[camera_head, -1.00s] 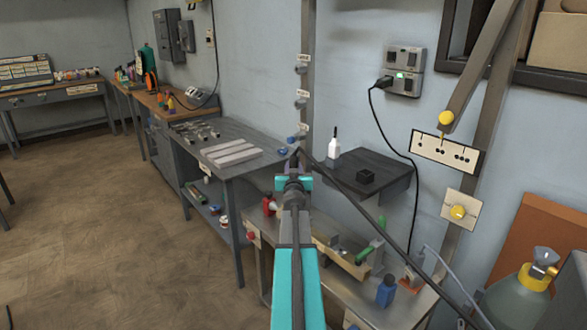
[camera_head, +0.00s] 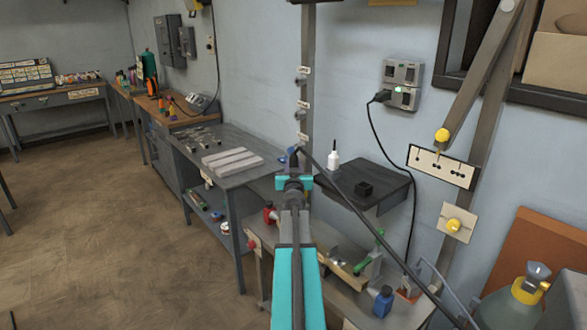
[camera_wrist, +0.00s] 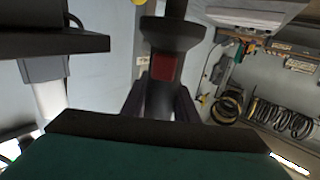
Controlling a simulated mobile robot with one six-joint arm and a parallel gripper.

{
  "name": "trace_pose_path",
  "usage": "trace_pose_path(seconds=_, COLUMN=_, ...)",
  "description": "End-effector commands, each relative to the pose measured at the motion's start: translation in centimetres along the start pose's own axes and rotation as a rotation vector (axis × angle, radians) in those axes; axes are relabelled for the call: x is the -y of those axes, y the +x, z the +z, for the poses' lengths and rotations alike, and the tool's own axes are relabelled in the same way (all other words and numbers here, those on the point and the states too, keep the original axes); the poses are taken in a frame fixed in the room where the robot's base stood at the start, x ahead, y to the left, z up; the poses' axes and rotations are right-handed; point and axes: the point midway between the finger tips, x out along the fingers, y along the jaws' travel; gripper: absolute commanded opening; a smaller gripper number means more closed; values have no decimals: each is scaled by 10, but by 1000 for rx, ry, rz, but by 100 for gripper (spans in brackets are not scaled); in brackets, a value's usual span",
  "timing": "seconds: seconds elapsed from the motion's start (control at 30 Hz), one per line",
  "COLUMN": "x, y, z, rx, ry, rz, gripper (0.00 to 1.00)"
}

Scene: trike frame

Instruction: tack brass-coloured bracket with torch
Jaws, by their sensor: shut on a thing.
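My gripper (camera_head: 293,160) is at the end of my outstretched arm, in the middle of the head view, in front of the wall post and left of the dark wall shelf. In the wrist view its dark fingers (camera_wrist: 158,100) are shut on the torch (camera_wrist: 172,35), a dark round body with a red patch between the fingers. A black hose runs from the gripper down to the lower right in the head view. The torch's tip is not clear in either view. I cannot pick out the brass-coloured bracket with certainty.
Below right is a metal bench with a tan bar (camera_head: 345,268), a green-handled clamp (camera_head: 368,255) and a blue bottle (camera_head: 383,302). The dark shelf (camera_head: 385,182) holds a white bottle (camera_head: 333,157) and a black block (camera_head: 364,188). A gas cylinder (camera_head: 515,300) stands at right. Open floor lies left.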

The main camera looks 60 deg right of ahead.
Motion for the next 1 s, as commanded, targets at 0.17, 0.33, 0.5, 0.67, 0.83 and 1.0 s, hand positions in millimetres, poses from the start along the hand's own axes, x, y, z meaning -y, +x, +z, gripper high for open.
trace_pose_path(seconds=0.17, x=0, y=0, z=-12, rx=-1, ry=1, rz=0, gripper=4)
trace_pose_path(seconds=0.33, x=0, y=0, z=-13, rx=-1, ry=0, rz=0, gripper=4)
trace_pose_path(seconds=0.5, x=0, y=0, z=-12, rx=-1, ry=0, rz=1, gripper=4)
trace_pose_path(seconds=0.67, x=0, y=0, z=-14, rx=-1, ry=1, rz=-1, gripper=4)
trace_pose_path(seconds=0.83, x=5, y=-1, z=-22, rx=1, ry=0, rz=-11, gripper=4)
trace_pose_path(seconds=1.0, x=17, y=-4, z=-36, rx=6, ry=0, rz=-39, gripper=4)
